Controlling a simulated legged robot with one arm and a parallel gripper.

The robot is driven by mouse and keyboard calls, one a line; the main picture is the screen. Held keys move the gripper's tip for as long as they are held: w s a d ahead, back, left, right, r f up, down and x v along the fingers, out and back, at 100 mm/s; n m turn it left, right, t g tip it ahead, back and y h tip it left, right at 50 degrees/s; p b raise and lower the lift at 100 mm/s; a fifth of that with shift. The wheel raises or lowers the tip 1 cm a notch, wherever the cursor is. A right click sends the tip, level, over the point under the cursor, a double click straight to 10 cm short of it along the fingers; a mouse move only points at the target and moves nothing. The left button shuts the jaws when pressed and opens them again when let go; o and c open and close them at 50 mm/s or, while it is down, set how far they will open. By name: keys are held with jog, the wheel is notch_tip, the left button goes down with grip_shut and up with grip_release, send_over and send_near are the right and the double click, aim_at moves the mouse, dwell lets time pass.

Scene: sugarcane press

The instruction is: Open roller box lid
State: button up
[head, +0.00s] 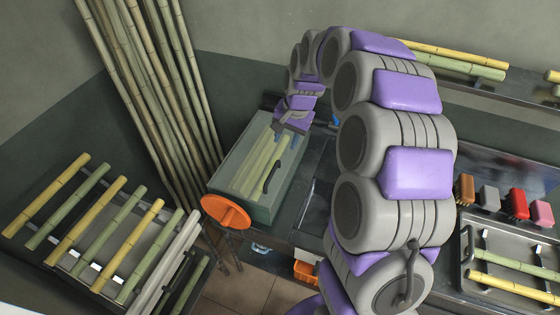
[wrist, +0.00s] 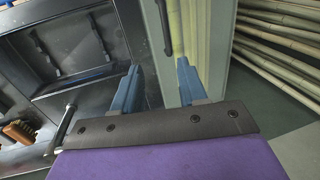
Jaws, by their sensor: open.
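The roller box (head: 238,203) stands at the centre-left in the head view, with an orange wheel (head: 226,212) at its near end. Its clear lid (head: 258,160) looks closed, and cane shows through it. A black curved handle (head: 272,177) is on the lid's right side. The handle (wrist: 164,27) also shows in the wrist view, ahead of and between the blue fingers. My gripper (wrist: 158,78) is open and empty near the far end of the box. Its right finger overlaps the lid in view, and its left finger is left of the lid's edge. Contact cannot be told.
A rack with several cane pieces (head: 110,225) stands at the left, and tall canes (head: 150,90) lean in the corner. A dark counter (head: 318,190) with a sink lies right of the box. Brushes (head: 517,204) and a cane tray (head: 467,245) are at the right.

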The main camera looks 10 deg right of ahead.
send_over(270, 175)
jog(key=s, duration=0.1)
jog(key=s+d+x, duration=0.1)
jog(key=x, duration=0.6)
jog(key=d+f, duration=0.1)
jog(key=f, duration=0.1)
jog(key=d+f+b, duration=0.1)
jog(key=f, duration=0.2)
jog(key=d+f, duration=0.1)
jog(key=f, duration=0.2)
jog(key=shift+w, duration=0.4)
jog(key=a, duration=0.1)
jog(key=a+f, duration=0.2)
jog(key=a, duration=0.1)
jog(key=shift+w+b, duration=0.1)
jog(key=shift+b, duration=0.25)
jog(key=shift+d+f, duration=0.1)
jog(key=shift+d, duration=0.9)
jog(key=shift+c, duration=0.2)
jog(key=shift+d, duration=0.35)
jog(key=shift+c, duration=0.7)
jog(key=shift+d, duration=0.1)
jog(key=shift+c, duration=1.6)
jog(key=shift+a, duration=0.8)
grip_shut()
jog(key=shift+d, duration=0.15)
